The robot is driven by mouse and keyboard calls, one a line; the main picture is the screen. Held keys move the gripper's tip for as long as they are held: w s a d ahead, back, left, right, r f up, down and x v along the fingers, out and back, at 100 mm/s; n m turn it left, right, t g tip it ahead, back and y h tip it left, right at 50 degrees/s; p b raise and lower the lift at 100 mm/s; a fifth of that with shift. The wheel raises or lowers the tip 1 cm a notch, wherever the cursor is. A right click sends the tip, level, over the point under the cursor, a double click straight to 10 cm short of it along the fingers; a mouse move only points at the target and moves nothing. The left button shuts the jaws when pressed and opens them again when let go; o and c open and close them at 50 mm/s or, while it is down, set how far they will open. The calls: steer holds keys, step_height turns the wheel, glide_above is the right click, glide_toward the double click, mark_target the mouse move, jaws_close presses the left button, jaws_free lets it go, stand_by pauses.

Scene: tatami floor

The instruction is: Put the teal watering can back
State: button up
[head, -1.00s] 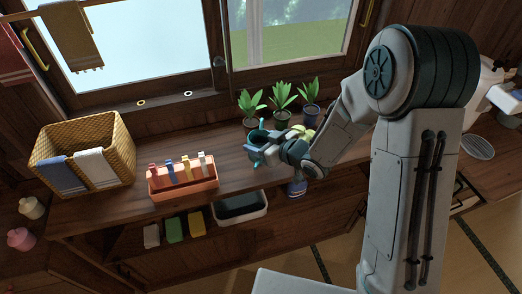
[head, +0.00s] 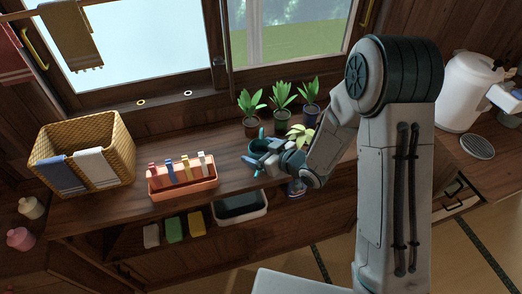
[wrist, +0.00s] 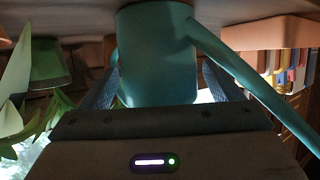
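The teal watering can (head: 257,146) is at the counter's front half, right of the orange tray, and partly hidden by my gripper. In the wrist view the can's teal body (wrist: 158,60) fills the middle, with a long thin teal part (wrist: 245,80) running off to the right. My gripper (head: 268,160) has one finger on each side of the can's body and is shut on it. I cannot tell whether the can's bottom touches the counter.
Several potted plants (head: 282,96) stand behind the can by the window. The orange tray (head: 185,187) with coloured pegs is left of it, and a wicker basket (head: 112,138) is farther left. A white kettle (head: 466,90) stands far right. The counter (head: 232,160) between tray and can is clear.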

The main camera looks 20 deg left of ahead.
steer(key=shift+r, duration=0.25)
steer(key=p+v, duration=0.3)
steer(key=v, duration=0.9)
steer(key=shift+f, duration=0.15)
